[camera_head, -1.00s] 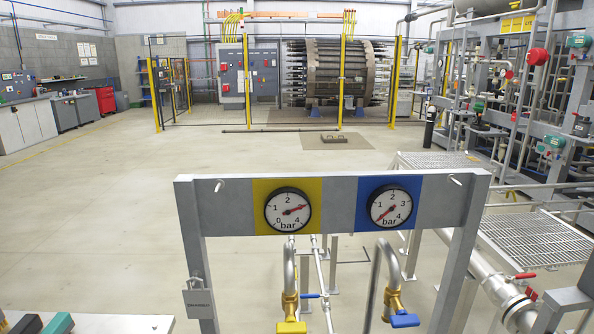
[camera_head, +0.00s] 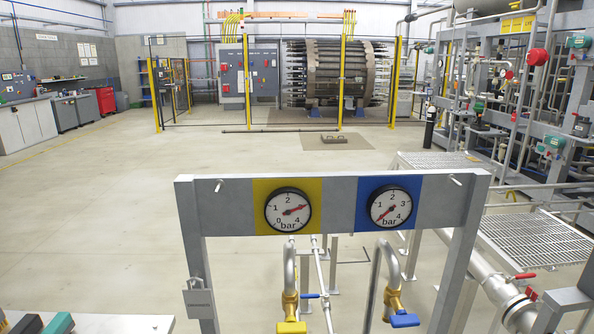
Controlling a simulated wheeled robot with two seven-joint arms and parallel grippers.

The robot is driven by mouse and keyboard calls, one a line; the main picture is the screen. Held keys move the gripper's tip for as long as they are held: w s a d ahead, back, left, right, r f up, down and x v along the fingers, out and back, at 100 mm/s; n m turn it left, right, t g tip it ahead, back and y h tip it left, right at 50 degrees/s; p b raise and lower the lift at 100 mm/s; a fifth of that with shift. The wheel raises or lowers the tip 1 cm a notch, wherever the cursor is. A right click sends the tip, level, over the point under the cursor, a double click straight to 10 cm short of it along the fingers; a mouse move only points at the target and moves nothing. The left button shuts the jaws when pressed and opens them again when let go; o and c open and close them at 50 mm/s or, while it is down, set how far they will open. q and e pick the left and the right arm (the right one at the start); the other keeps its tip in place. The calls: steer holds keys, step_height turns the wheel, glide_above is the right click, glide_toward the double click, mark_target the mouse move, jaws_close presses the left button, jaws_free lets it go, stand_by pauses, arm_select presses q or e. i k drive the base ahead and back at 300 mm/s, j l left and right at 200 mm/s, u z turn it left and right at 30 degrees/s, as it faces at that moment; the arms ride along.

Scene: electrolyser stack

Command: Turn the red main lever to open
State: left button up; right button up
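A red lever (camera_head: 525,276) sits on the thick silver pipe (camera_head: 490,283) at the lower right, lying roughly level. Just below it is another small red part (camera_head: 531,294); I cannot tell if both belong to one valve. Smaller red parts show on the grey cabinet (camera_head: 233,75) at the back, too far to make out. Neither of my grippers is in view, and nothing is seen touching the red lever.
A grey frame (camera_head: 334,186) stands close in front with two bar gauges, a yellow-handled valve (camera_head: 291,327) and a blue-handled valve (camera_head: 404,320). A padlock (camera_head: 198,298) hangs on its left post. A metal grating (camera_head: 535,240) lies beside the pipe. The floor at left is clear.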

mark_target(509, 278)
steer(key=l+z, duration=0.1)
steer(key=z, duration=0.35)
steer(key=i+z, duration=0.1)
steer(key=z, duration=0.35)
steer(key=i+z, duration=0.1)
steer(key=z, duration=0.4)
